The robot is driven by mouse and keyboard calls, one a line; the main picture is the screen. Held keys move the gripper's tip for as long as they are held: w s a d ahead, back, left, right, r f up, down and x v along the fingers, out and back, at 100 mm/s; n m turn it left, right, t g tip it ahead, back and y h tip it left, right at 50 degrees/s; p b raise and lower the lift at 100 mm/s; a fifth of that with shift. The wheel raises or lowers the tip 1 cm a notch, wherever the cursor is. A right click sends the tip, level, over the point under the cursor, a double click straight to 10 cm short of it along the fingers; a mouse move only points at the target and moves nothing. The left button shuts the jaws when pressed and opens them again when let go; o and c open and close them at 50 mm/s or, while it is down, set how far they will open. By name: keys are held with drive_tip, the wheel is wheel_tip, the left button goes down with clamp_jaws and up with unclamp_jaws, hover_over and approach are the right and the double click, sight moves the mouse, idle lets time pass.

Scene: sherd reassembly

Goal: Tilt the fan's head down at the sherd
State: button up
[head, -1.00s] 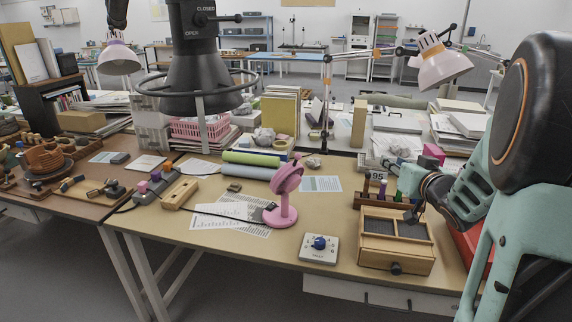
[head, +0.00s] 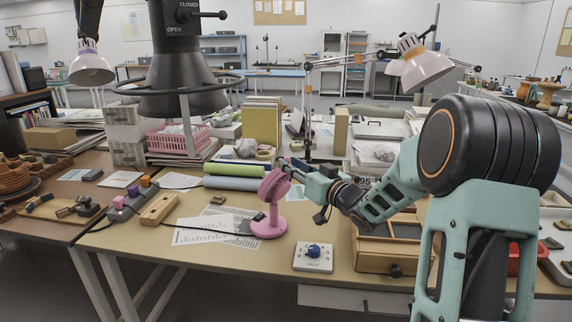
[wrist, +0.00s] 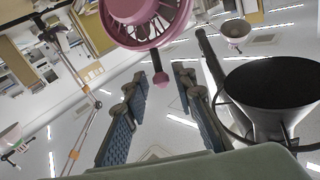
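The pink desk fan (head: 270,205) stands upright on the tan table, its round head seen nearly edge-on and leaning. My gripper (head: 292,166) reaches in from the right, close beside the upper part of the fan's head. In the wrist view the fan's cage (wrist: 145,22) fills the top, with a dark stem ending in a pink tip below it. My gripper (wrist: 158,82) is open there, its two fingers apart, with the pink tip between or just beyond the fingertips. I cannot tell whether they touch it. I cannot clearly pick out the sherd.
A white dial box (head: 313,257) is at the table's front edge. A wooden box (head: 375,262) stands under my arm. Printed sheets (head: 200,232) and a wooden block (head: 160,209) lie left of the fan. Green and blue rolls (head: 235,170) lie behind it. A dark hood (head: 183,80) hangs above.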

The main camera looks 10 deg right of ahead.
drive_tip(key=shift+x, duration=1.5)
drive_tip(key=shift+c, duration=0.2)
clamp_jaws()
